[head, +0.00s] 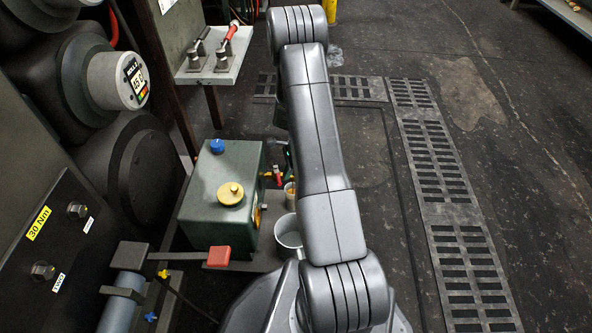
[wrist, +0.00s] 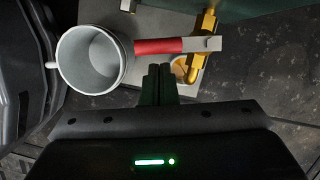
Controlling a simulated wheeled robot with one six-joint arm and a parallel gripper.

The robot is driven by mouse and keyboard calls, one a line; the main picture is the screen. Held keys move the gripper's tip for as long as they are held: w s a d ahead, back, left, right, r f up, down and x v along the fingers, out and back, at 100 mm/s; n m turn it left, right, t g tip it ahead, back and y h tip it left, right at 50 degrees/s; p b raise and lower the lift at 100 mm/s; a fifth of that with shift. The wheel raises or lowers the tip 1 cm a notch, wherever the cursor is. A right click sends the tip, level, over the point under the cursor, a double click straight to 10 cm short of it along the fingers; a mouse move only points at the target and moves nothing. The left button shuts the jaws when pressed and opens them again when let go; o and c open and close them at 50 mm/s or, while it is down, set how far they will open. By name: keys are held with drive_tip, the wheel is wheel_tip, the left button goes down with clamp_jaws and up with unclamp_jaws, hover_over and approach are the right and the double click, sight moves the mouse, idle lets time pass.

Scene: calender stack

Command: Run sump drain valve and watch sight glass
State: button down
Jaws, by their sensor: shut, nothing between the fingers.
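The green sump tank (head: 215,200) stands on the floor left of my arm, with a yellow cap and a blue cap on top. In the wrist view, a lever with a red grip (wrist: 160,46), apparently the drain valve handle, lies crosswise just beyond my gripper (wrist: 158,70). My gripper is shut and empty; its fingertips look close to the lever, but contact is unclear. A yellow fitting (wrist: 208,35) stands beside the lever's grey end, with an amber round spot (wrist: 180,68) below it, possibly the sight glass. A white mug (wrist: 92,60) sits left of the fingers.
The mug also shows beside the tank in the head view (head: 287,231). A red-ended lever (head: 218,256) juts out in front of the tank. A shelf (head: 213,68) with two clamps stands behind it. Slotted floor grates (head: 437,165) and open floor lie right.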

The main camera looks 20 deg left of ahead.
drive_tip(key=shift+s+a, duration=0.15)
drive_tip(key=shift+a, duration=0.05)
drive_tip(key=shift+r, duration=0.1)
drive_tip(key=shift+s+a+m+p, duration=0.6)
drive_tip(key=shift+s+a+p, duration=0.1)
drive_tip(key=shift+p, duration=0.5)
drive_tip(key=shift+d, duration=0.1)
